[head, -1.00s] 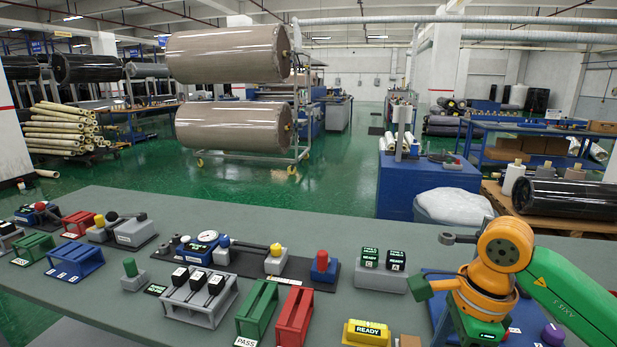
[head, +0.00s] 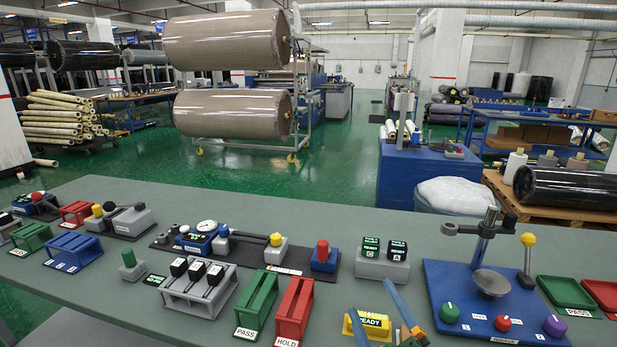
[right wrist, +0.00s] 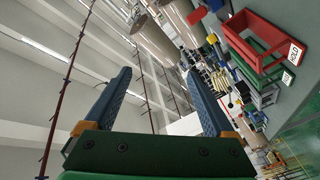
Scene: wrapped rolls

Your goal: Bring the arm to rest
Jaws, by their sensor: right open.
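My right gripper (head: 369,297) shows at the bottom of the head view, right of centre. Its two blue fingers point up and away, spread apart, with nothing between them. It is over the front part of the grey table, beside a yellow READY block (head: 374,325) that it partly hides. In the right wrist view the open fingers (right wrist: 157,73) frame the hall's ceiling and far wall, and the picture is tilted. The rest of my right arm is out of the head view. My left gripper is in no view.
The table (head: 330,222) holds a blue board (head: 440,272) with knobs and a post to the right of my gripper. Red HOLD (head: 295,310) and green PASS (head: 257,305) racks stand to its left. A grey block with two displays (head: 383,268) stands behind it.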

